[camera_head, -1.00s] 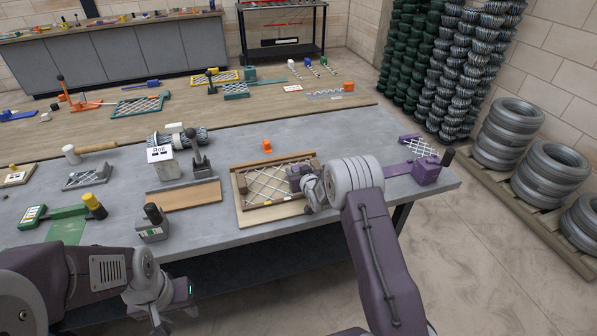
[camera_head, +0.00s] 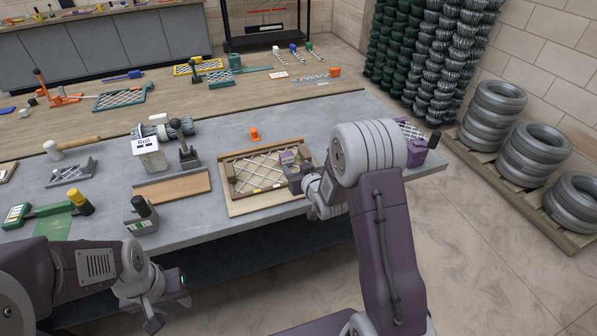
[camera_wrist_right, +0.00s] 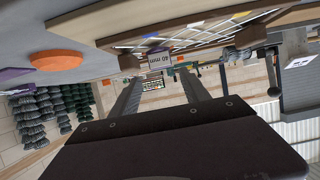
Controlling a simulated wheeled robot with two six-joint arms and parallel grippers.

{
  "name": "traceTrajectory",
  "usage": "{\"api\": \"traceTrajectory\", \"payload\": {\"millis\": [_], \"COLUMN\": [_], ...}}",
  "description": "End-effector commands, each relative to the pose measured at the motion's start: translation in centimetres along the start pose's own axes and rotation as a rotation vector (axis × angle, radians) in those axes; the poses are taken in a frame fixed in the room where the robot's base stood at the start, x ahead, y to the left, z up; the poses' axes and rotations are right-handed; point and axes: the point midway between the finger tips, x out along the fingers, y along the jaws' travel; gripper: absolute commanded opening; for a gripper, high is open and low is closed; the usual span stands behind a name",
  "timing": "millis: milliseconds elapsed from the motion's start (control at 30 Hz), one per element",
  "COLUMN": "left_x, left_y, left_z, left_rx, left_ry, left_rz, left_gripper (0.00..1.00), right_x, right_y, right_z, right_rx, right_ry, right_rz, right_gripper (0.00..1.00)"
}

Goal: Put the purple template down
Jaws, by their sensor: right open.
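A small purplish block (camera_head: 288,157), possibly the purple template, shows at the right end of the wire mesh in the wooden frame (camera_head: 235,208). In the right wrist view, a piece labelled "40 mm" (camera_wrist_right: 160,59) lies against the mesh, just beyond my fingertips; I cannot tell its colour there. My right gripper (camera_head: 299,170) is at the frame's right side. In the wrist view its two fingers (camera_wrist_right: 160,76) are apart with nothing clasped between them. My left gripper (camera_head: 168,308) hangs empty in front of the table's edge, its fingers apart.
An orange piece (camera_head: 254,134) stands behind the frame. A wooden board (camera_head: 172,188) and a white "Roll" box (camera_head: 147,153) are left of it. A purple device (camera_head: 416,149) with mesh is at the right, partly behind my right arm.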

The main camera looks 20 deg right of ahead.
Motion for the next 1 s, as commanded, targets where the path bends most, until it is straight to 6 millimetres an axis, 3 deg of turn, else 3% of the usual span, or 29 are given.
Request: {"api": "traceTrajectory", "payload": {"millis": [67,167,300,400,500,633,1000], "left_x": [0.0,0.0,0.0,0.0,0.0,0.0,-0.3], "left_y": [0.0,0.0,0.0,0.0,0.0,0.0,0.0], "left_z": [0.0,0.0,0.0,0.0,0.0,0.0,0.0], "left_rx": [0.0,0.0,0.0,0.0,0.0,0.0,0.0], "left_ry": [0.0,0.0,0.0,0.0,0.0,0.0,0.0], "left_rz": [0.0,0.0,0.0,0.0,0.0,0.0,0.0], "left_gripper": [0.36,0.36,0.36,0.36,0.36,0.36,0.36], "right_x": [-0.7,-4.0,-12.9,-19.5,-24.0,-25.9,-26.0], "right_y": [-0.1,-0.6,-1.7,-2.6,-3.3,-3.5,-3.5], "right_z": [0.5,3.1,8.8,11.8,13.5,14.2,13.9], "right_rx": [0.0,0.006,0.028,0.045,0.057,0.061,0.061], "right_ry": [-0.053,-0.257,-0.643,-0.868,-1.01,-1.073,-1.073], "right_rz": [0.004,0.019,0.031,0.028,0.021,0.018,0.018], "right_gripper": [0.54,0.54,0.54,0.54,0.54,0.54,0.54]}}
